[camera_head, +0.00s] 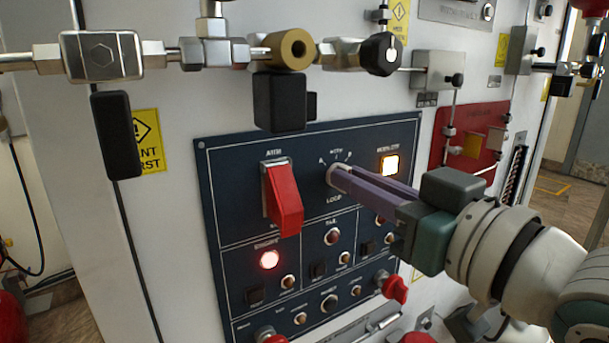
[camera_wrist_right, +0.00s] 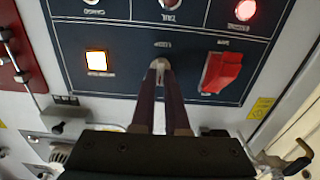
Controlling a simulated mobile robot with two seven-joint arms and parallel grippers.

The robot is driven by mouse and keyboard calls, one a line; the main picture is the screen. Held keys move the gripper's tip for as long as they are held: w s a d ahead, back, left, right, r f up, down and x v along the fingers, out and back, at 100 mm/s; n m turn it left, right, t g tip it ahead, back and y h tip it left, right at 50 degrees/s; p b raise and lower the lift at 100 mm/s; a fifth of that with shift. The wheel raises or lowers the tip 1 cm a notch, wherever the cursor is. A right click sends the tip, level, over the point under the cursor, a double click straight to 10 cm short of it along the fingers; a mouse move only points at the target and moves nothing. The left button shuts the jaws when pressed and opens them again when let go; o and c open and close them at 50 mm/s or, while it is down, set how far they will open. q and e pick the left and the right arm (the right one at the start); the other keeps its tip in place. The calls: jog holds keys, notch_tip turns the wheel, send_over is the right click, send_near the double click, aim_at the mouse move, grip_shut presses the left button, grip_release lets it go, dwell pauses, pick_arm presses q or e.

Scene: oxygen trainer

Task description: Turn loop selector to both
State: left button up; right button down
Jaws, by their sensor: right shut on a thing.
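The loop selector (camera_head: 333,173) is a small knob on the dark blue panel (camera_head: 226,190), with the word LOOP below it and marks above it. My right gripper (camera_head: 340,177) comes in from the right, with its two long purple fingers shut on the knob. In the right wrist view the knob (camera_wrist_right: 159,65) shows as a pale piece between the fingertips (camera_wrist_right: 159,72). The fingers partly hide the knob, so I cannot tell its exact pointing. My left gripper is not in view.
A red guarded switch (camera_head: 284,200) sits left of the knob, and a lit square button (camera_head: 390,165) sits to the right. A red lamp (camera_head: 269,260) glows below. Metal pipes and valves (camera_head: 290,48) run above the panel. Red knobs (camera_head: 395,288) stick out at the bottom.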

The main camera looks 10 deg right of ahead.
jog(key=c, duration=0.9)
grip_release()
jog(key=v, duration=1)
jog(key=shift+r+b, duration=0.1)
jog(key=shift+b, duration=0.2)
